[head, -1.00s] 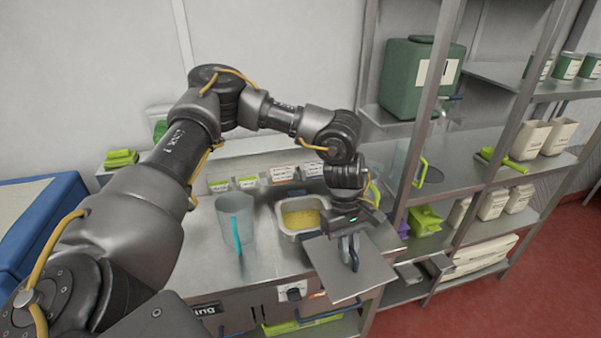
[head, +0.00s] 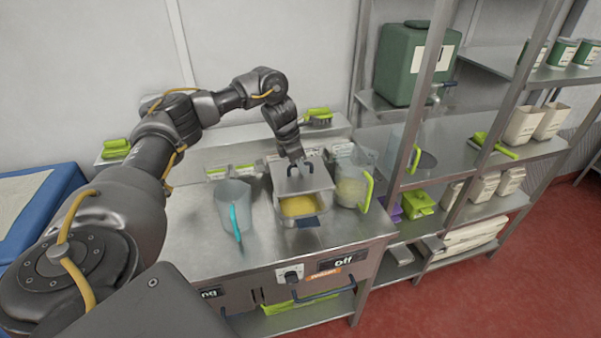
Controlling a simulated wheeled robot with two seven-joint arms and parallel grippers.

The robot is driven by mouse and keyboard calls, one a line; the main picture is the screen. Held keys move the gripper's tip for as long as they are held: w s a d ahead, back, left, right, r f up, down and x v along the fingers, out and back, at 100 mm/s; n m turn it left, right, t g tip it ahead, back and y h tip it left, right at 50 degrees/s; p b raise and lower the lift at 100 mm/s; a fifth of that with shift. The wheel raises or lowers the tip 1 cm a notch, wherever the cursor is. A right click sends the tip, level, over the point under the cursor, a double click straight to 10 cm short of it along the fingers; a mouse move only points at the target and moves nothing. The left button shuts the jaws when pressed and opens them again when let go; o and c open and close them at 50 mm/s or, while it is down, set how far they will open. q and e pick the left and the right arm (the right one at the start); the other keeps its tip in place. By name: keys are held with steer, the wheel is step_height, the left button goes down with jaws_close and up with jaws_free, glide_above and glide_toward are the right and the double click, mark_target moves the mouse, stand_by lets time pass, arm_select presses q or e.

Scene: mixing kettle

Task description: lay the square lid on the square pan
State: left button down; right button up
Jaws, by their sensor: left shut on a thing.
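The square pan (head: 318,222) stands on the steel counter with yellow contents showing in its front part. The square lid (head: 318,181) is a flat grey metal plate with a dark handle. My left gripper (head: 298,165) is shut on the lid by its handle, at the back of the pan. The lid overlaps the pan's rear part in the picture and leaves the front part visible. I cannot tell whether the lid touches the pan's rim. My right gripper is not in view.
A clear jug with a teal handle (head: 232,205) stands left of the pan. A clear jug with a green handle (head: 352,185) stands close on its right. The counter (head: 190,235) is clear at the front left. A shelf rack (head: 432,150) stands on the right.

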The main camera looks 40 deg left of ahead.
mark_target(298, 176)
arm_select(q)
steer(key=shift+f, duration=0.6)
step_height(298, 176, down, 6)
steer(key=b, duration=0.4)
steer(key=shift+r+b, duration=0.25)
steer(key=shift+b, duration=0.15)
steer(key=shift+f, duration=0.2)
steer(key=shift+f, duration=0.1)
steer(key=shift+f, duration=0.15)
steer(key=shift+f+b, duration=0.7)
steer(key=shift+f, duration=0.4)
steer(key=shift+f, duration=0.15)
